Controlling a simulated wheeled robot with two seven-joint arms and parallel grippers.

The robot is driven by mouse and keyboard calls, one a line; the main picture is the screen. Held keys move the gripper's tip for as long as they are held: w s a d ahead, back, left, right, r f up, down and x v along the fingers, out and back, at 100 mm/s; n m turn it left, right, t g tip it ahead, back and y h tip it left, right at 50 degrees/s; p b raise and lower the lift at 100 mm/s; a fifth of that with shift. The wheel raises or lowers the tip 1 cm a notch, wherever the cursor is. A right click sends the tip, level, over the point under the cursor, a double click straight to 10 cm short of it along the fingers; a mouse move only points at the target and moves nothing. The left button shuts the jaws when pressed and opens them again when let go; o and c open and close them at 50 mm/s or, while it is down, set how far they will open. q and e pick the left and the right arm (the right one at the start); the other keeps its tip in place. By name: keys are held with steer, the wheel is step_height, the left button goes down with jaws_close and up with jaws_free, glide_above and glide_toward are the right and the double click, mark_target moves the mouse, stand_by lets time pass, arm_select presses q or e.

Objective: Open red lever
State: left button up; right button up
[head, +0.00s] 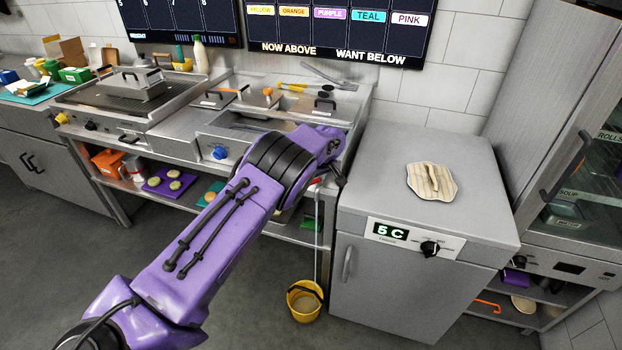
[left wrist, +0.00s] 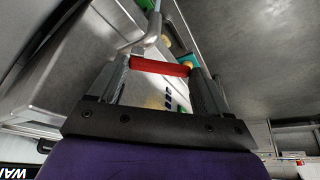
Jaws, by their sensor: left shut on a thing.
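The red lever (left wrist: 158,66) is a short red bar in the left wrist view, lying crosswise between the two fingers of my left gripper (left wrist: 160,72). The fingers are closed on its ends. A grey metal pipe (left wrist: 153,28) runs up just behind the lever. My right gripper is in neither view.
The grey cabinet (head: 415,275) with a "5 C" display stands right of my arm, with a flatbread (head: 432,181) on top. A yellow bucket (head: 304,301) stands on the floor below. The fryer counter (head: 196,130) is to the left. Open floor lies in front.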

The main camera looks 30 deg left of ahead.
arm_select(q)
steer(key=n+b, duration=0.1)
steer(key=n+g+b, duration=0.1)
steer(key=n, duration=0.1)
steer(key=shift+d+f, duration=0.15)
steer(key=shift+d, duration=0.25)
steer(key=shift+w+d+n+g+y+b, duration=0.15)
steer(key=shift+n+g+b, duration=0.15)
steer(key=shift+n, duration=0.3)
steer(key=shift+s+d+n+g+y+b, duration=0.1)
steer(key=shift+n+g+y+b, duration=0.1)
steer(key=shift+n+b, duration=0.3)
steer(key=shift+r+n, duration=0.2)
steer(key=shift+n, duration=0.1)
steer(key=o, duration=1)
steer(key=shift+r, duration=0.1)
